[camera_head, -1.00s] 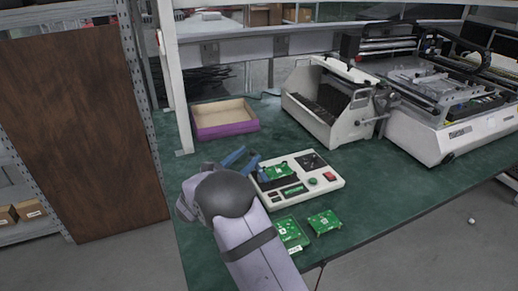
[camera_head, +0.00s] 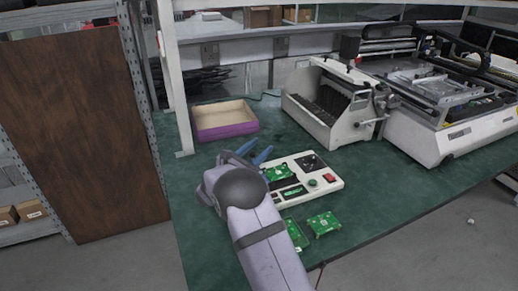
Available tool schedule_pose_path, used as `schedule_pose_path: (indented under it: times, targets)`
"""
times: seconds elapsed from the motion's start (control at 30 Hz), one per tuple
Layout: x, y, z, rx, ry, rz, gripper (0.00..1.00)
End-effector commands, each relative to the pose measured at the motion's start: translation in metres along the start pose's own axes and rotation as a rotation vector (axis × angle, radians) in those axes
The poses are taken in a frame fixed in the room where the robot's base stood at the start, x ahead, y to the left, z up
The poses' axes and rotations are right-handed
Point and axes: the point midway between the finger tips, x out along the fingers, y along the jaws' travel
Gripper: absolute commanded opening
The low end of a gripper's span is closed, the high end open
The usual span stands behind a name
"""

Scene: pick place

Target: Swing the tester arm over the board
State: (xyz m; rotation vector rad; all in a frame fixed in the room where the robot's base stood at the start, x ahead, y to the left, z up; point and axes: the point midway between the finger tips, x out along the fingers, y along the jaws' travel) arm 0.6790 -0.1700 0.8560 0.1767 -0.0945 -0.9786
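The white tester (camera_head: 333,188) lies on the green bench, with a green board (camera_head: 281,173) on its top left part. A black square (camera_head: 309,162), a red switch (camera_head: 329,178) and a green strip (camera_head: 293,192) also show on its top. I cannot make out a separate tester arm. My gripper (camera_head: 262,146) has two blue fingers spread apart with nothing seen between them. It is at the tester's far left corner, and I cannot tell its height or whether it touches. My arm hides the tester's near left part.
Green boards lie in front of the tester, one (camera_head: 323,223) clear and another (camera_head: 295,234) partly behind my arm. A purple-sided open box (camera_head: 225,131) stands at the back left. White machines (camera_head: 340,118) fill the back right. The bench left of my arm is clear.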

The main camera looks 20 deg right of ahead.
Motion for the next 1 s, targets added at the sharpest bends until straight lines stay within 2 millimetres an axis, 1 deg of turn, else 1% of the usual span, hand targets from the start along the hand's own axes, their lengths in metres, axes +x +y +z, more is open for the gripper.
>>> schedule_pose_path:
  times: [0.03, 0.13, 0.17, 0.57, 0.77, 1.0]
  targets:
    - [0.0, 0.0, 0.0, 0.0, 0.0, 0.0, 0.25]
    - [0.0, 0.0, 0.0, 0.0, 0.0, 0.0, 0.01]
    - [0.0, 0.0, 0.0, 0.0, 0.0, 0.0, 0.0]
    - [0.002, -0.003, 0.0, 0.002, -0.008, -0.04, 0.0]
    - [0.007, -0.01, 0.001, 0.004, -0.028, -0.136, 0.0]
    - [0.013, -0.024, 0.003, 0.004, -0.057, -0.29, 0.0]
